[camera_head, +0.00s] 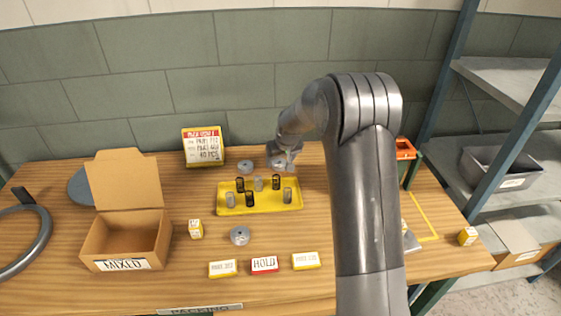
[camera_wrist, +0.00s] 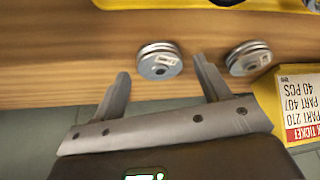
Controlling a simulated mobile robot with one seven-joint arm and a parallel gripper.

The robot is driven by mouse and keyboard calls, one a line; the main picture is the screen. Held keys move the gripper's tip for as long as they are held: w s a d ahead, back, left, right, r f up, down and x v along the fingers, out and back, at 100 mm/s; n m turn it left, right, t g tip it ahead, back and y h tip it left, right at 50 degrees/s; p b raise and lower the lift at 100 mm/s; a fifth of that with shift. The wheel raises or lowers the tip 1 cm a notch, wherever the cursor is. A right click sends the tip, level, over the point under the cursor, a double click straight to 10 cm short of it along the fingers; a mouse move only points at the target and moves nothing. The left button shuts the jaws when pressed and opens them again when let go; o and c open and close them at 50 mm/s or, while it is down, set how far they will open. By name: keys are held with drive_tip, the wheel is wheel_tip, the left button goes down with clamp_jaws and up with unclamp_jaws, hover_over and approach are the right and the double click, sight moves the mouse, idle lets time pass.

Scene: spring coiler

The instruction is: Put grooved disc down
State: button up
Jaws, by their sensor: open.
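A grey grooved disc (camera_wrist: 160,61) with a pale label rests on the wooden table, in line with the gap between my fingertips. In the head view this disc (camera_head: 277,164) is at the back, partly hidden by my gripper (camera_head: 287,158). My gripper (camera_wrist: 162,68) is open in the wrist view, one finger to each side of the disc, with nothing clamped. A second grooved disc (camera_wrist: 249,58) lies beside it, nearer the ticket; it also shows in the head view (camera_head: 245,166). A third disc (camera_head: 239,236) lies in front of the yellow tray.
The yellow tray (camera_head: 233,210) holds several dark and light springs. A ticket sign (camera_head: 203,147) stands at the back. The MIXED box (camera_head: 125,240) is at left. Label blocks, including HOLD (camera_head: 264,264), line the front. My arm hides the table's right-centre.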

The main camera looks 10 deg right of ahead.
drive_tip(key=s+f+v, duration=0.1)
drive_tip(key=s+v, duration=0.1)
drive_tip(key=v, duration=0.8)
drive_tip(key=s+f+v, duration=0.1)
drive_tip(key=s+v, duration=0.1)
drive_tip(key=v, duration=0.8)
drive_tip(key=s+d+r+m, duration=0.1)
drive_tip(key=s+r, duration=0.1)
drive_tip(key=s, duration=1.4)
drive_tip(key=s+d+r+m+t+h, duration=0.1)
drive_tip(key=s+d+r+m, duration=0.1)
drive_tip(key=s, duration=1.4)
drive_tip(key=shift+s+d+r, duration=0.35)
drive_tip(key=shift+r, duration=0.1)
drive_tip(key=shift+o, duration=0.4)
